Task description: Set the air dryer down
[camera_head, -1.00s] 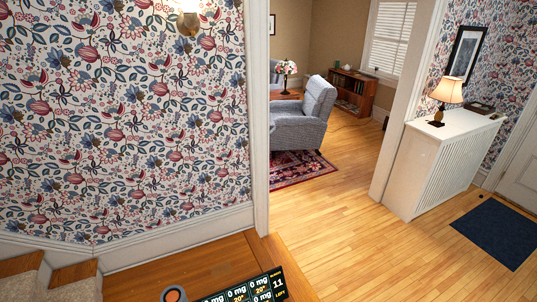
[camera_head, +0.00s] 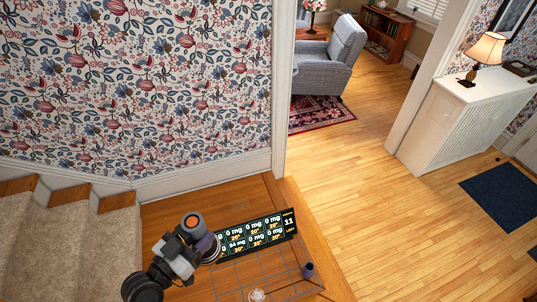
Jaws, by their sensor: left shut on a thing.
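My left gripper (camera_head: 196,252) is at the bottom, left of centre, at the end of a dark and pale grey arm. It is shut on a purple-grey round piece, which I take to be the air dryer (camera_head: 208,245). An orange-ringed dark end (camera_head: 192,222) shows just above it; I cannot tell whether this belongs to the dryer or to my arm. The gripper partly hides the dryer, and I cannot tell whether the dryer touches anything below. My right gripper is not in view.
A dark readout panel (camera_head: 262,232) stands right beside the dryer. In front are a thin grid outline (camera_head: 245,276), a small dark bottle (camera_head: 308,270) and a clear round piece (camera_head: 257,295). Carpeted stairs (camera_head: 75,245) lie left. The wood floor (camera_head: 390,220) at right is open.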

